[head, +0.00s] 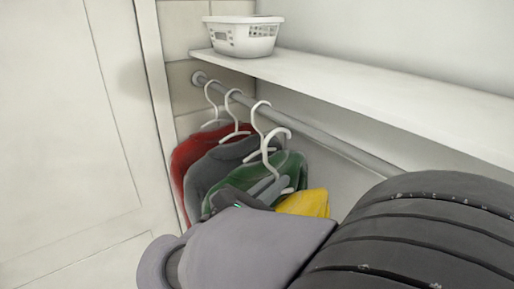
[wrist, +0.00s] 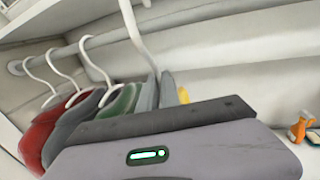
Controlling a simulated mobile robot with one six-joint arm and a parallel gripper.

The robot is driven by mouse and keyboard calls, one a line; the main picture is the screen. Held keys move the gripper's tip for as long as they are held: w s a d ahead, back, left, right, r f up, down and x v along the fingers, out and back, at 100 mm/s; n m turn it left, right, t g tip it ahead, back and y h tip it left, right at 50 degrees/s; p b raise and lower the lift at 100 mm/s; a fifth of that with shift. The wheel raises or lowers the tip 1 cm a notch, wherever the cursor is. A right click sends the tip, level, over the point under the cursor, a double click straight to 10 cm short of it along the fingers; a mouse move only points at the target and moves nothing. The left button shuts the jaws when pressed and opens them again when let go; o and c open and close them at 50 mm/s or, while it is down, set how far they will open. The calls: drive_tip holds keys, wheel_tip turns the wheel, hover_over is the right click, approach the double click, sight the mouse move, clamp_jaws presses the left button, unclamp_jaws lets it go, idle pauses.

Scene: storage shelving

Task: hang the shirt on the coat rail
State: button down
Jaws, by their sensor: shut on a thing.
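The coat rail (head: 325,139) runs under the shelf from the back left toward the right. Red (head: 190,155), grey (head: 215,162) and green (head: 287,170) shirts hang from it on white hangers. A yellow shirt (head: 305,203) is partly hidden behind my arm. My gripper (head: 268,189) is shut on the neck of its white hanger (head: 271,150), in front of the green shirt. This hanger's hook appears just below and in front of the rail. In the wrist view the held hanger (wrist: 134,28) rises between my fingers (wrist: 160,91); its hook top is cut off.
A white shelf (head: 350,92) lies above the rail, with a white basket (head: 243,38) at its far left end. A pale door or panel (head: 65,120) is on the left. An orange object (wrist: 303,129) is at the right of the wrist view. The rail right of the hangers looks bare.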

drive_tip(key=w+d+b, duration=0.1)
drive_tip(key=w+d, duration=0.1)
drive_tip(key=d, duration=0.1)
drive_tip(key=w+d+b, duration=0.1)
drive_tip(key=w+d, duration=0.1)
drive_tip(key=d, duration=0.1)
drive_tip(key=w+d+b, duration=0.1)
drive_tip(key=w+d, duration=0.1)
drive_tip(key=d, duration=0.1)
drive_tip(key=shift+w+d, duration=0.15)
drive_tip(key=shift+w, duration=0.2)
drive_tip(key=shift+f+b, duration=0.4)
drive_tip(key=shift+f, duration=0.2)
drive_tip(key=shift+f+b, duration=0.35)
drive_tip(key=shift+f, duration=0.1)
